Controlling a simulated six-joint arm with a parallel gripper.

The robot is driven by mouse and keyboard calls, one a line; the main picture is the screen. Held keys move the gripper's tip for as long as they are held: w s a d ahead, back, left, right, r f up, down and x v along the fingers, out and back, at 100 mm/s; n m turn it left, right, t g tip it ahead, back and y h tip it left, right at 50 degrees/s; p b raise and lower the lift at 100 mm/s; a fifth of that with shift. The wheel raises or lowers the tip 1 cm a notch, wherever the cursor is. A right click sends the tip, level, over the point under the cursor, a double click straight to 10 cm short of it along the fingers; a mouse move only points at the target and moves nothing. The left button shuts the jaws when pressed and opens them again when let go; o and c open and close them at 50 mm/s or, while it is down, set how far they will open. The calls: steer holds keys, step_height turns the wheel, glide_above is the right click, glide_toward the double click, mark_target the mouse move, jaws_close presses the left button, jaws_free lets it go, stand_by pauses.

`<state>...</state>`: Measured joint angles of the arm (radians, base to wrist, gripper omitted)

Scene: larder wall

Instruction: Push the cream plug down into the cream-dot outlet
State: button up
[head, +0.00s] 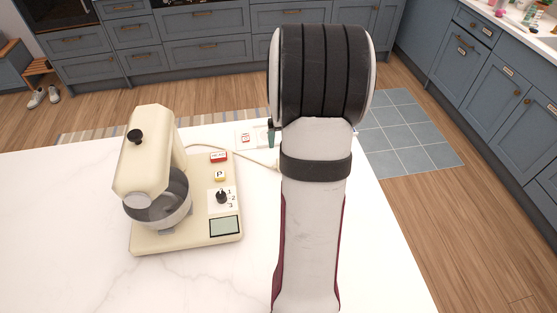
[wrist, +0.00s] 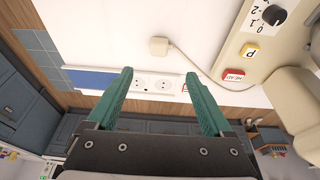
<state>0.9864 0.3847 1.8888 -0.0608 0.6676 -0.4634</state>
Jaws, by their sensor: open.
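A white outlet strip (wrist: 146,94) with round sockets (wrist: 139,82) lies beyond the plug, between my fingers in the picture. Its end with a red switch also shows in the head view (head: 240,145). I cannot make out a cream dot. My gripper (wrist: 158,73) is open and empty, its teal fingers either side of the sockets in the wrist view. The plug is apart from both fingers.
The cream stand mixer (head: 148,150) with its steel bowl stands left of my arm, with buttons, a dial and a display on its base. The cable (head: 235,155) crosses the worktop (head: 60,220). The strip lies near the worktop's far edge. The worktop's left side is clear.

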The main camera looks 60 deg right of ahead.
steer(key=x, duration=1)
steer(key=shift+f, duration=0.1)
steer(key=shift+w+f, duration=0.1)
steer(key=x, duration=0.5)
steer(key=shift+w+d+f, duration=0.1)
steer(key=shift+d, duration=0.15)
steer(key=shift+c, duration=0.3)
